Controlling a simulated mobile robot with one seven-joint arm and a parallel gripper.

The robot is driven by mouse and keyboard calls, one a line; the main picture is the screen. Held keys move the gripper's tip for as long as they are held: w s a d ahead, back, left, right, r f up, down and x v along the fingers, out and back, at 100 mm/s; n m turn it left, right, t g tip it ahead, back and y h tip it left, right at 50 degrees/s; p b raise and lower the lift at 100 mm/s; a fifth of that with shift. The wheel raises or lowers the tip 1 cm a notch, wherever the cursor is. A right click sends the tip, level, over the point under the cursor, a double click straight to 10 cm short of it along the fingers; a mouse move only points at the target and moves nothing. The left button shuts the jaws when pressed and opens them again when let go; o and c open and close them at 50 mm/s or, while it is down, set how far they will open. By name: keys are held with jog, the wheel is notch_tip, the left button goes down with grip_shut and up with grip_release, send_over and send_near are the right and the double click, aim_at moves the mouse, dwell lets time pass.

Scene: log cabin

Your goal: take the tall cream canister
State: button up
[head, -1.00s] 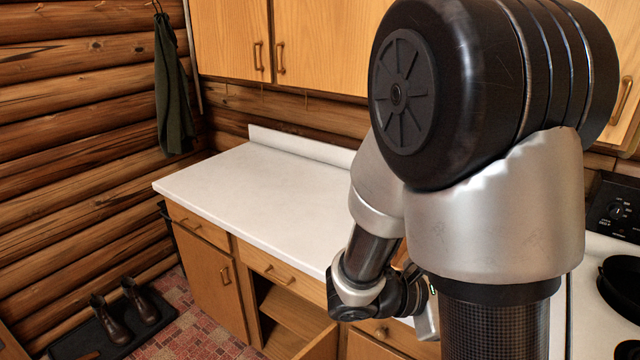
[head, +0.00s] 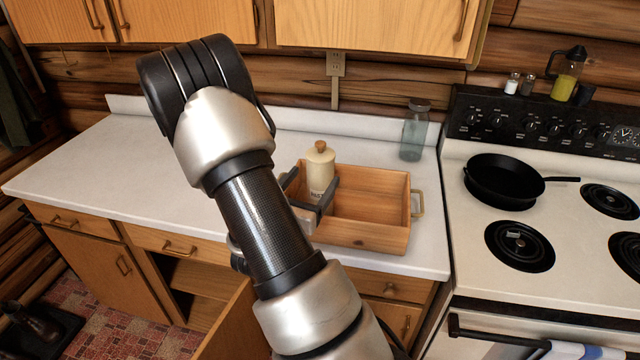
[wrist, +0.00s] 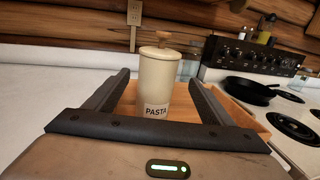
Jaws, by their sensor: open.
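The tall cream canister (head: 320,172) has a lid with a wooden knob and stands upright at the left end of a wooden tray (head: 370,235) on the counter. In the wrist view the canister (wrist: 157,80) shows a "PASTA" label and stands between the two fingers. My gripper (head: 308,193) is open, with one finger on each side of the canister. It also shows in the wrist view (wrist: 158,92). I cannot tell whether either finger touches the canister. My arm hides part of the counter to the left.
A glass jar (head: 414,130) stands behind the tray's right end. The stove (head: 470,215) with a black skillet (head: 500,180) is to the right. Wooden cabinets (head: 375,22) hang above. The counter (head: 95,165) is clear at the left. A lower cabinet door (head: 228,325) stands open.

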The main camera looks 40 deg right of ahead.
jog(key=shift+p+x, duration=0.55)
jog(key=shift+x, duration=2.75)
jog(key=shift+w+a+f, duration=0.1)
jog(key=shift+w+f, duration=0.05)
jog(key=shift+w, duration=0.05)
grip_shut()
